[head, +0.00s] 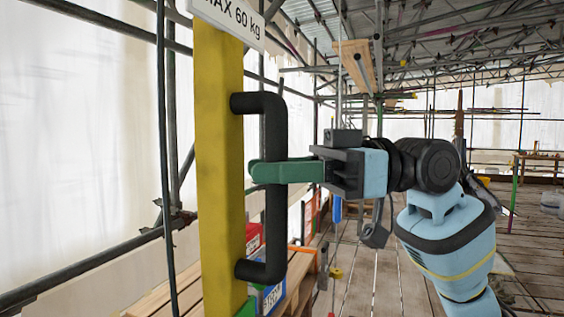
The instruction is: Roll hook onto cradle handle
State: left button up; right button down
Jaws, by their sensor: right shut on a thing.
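The black cradle handle (273,130) is an upright bar, fixed at top and bottom to a yellow post (219,150). My right gripper (262,172) reaches in from the right, and its green fingers are shut on the middle of the handle bar. A grey metal hook (376,236) hangs open-ended just below and behind my right gripper's body, apart from the handle. My left gripper is not in view.
A white sign (230,18) reading MAX 60 kg sits atop the post. Scaffold tubes (95,262) run along the left. Red and blue boxes (270,296) and timber stand low behind the post. The plank floor (360,280) looks mostly clear.

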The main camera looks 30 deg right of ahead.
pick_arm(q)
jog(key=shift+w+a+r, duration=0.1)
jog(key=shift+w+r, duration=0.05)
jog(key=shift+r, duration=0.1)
pick_arm(e)
jog(key=shift+s+a, duration=0.3)
jog(key=shift+a, duration=0.05)
jog(key=c, duration=1.3)
grip_release()
jog(key=shift+o, duration=0.2)
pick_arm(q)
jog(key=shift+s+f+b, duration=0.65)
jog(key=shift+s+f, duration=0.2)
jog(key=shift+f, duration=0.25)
pick_arm(e)
jog(key=v, duration=0.7)
jog(key=shift+s+d, duration=0.15)
jog(key=shift+d, duration=0.2)
